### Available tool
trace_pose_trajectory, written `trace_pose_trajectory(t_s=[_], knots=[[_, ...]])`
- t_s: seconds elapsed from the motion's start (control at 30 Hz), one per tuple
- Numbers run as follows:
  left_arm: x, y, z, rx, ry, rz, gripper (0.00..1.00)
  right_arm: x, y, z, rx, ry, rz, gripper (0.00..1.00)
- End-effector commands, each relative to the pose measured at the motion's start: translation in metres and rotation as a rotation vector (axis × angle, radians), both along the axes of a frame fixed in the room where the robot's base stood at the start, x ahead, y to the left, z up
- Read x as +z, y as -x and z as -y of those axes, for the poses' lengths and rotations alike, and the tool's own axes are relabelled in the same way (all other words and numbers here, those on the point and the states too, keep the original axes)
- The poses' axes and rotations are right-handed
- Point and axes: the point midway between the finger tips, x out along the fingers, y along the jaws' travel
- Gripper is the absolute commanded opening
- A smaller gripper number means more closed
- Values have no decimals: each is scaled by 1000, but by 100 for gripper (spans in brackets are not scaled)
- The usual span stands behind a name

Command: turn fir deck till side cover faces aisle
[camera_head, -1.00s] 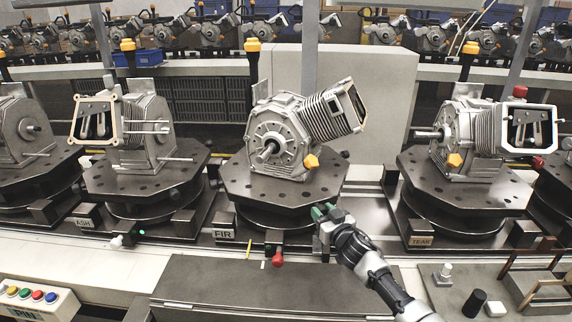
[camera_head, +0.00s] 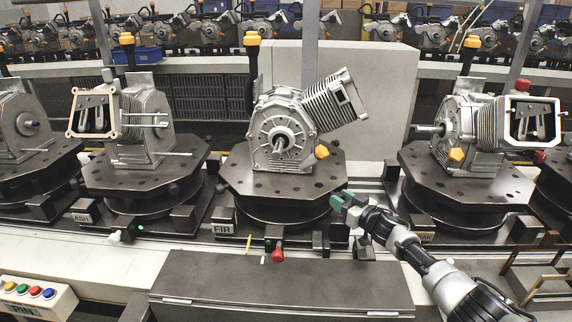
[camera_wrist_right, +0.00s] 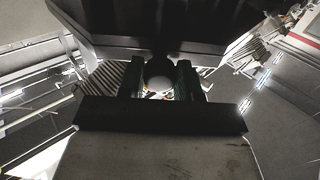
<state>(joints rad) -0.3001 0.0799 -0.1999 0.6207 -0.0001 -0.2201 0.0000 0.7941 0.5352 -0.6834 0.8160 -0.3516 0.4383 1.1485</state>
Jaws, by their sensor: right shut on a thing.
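The fir deck (camera_head: 245,182) is a dark octagonal turntable behind the FIR label (camera_head: 222,229). It bears a grey engine (camera_head: 268,133) with a round flange and shaft towards me and a finned cylinder (camera_head: 335,98) slanting up to the right. I cannot make out which part is the side cover. My right gripper (camera_head: 338,201), with green fingertips, is at the deck's front right edge. In the right wrist view its fingers (camera_wrist_right: 161,80) are shut on a dark round knob (camera_wrist_right: 159,68) at the deck's edge. My left gripper is not in view.
The ash deck (camera_head: 130,178) stands left and the teak deck (camera_head: 455,182) right, each with an engine. A red knob (camera_head: 277,254) sticks out in front of the fir deck. A button box (camera_head: 35,300) is at the lower left.

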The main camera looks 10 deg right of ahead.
Motion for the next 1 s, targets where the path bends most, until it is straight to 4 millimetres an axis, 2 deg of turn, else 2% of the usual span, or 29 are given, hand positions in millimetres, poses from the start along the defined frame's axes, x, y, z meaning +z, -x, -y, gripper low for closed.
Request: trace_pose_trajectory(t_s=[0.5,0.9,0.93,1.0], knots=[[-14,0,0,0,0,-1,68,0,-5,10,42,2,3,2],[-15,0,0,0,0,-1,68,1,-6,12,50,1,0,2],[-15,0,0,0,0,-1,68,1,-6,12,50,1,0,38],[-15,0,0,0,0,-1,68,1,-6,12,50,2,1,49]])
